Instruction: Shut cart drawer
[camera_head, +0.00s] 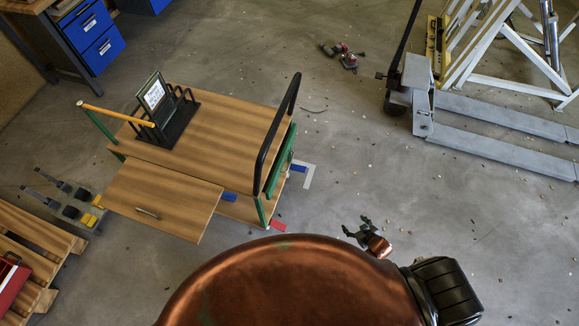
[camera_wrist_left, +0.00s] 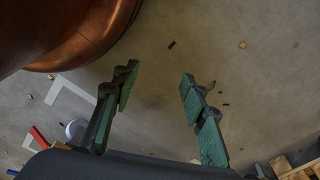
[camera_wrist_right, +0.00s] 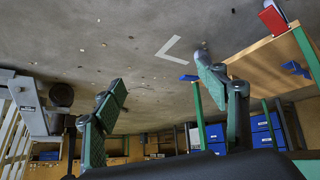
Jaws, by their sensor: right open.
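The cart (camera_head: 235,127) has a wooden top and green legs and stands left of centre in the head view. Its drawer (camera_head: 180,195), a wooden panel with a small handle (camera_head: 147,212), juts from the cart's near left side. How far it is pulled out is hard to tell. My right gripper (camera_head: 360,234) is open and empty, to the right of the cart and apart from it. In the right wrist view its fingers (camera_wrist_right: 162,75) are spread, with part of the cart (camera_wrist_right: 275,70) at the right. My left gripper (camera_wrist_left: 158,75) is open over bare floor, outside the head view.
A black rack with a framed sign (camera_head: 154,95) stands on the cart top. A black push handle (camera_head: 278,125) rises at its right end. Wooden pallets (camera_head: 30,245) lie at lower left, a pallet jack (camera_head: 490,115) at upper right. Floor between cart and jack is mostly clear.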

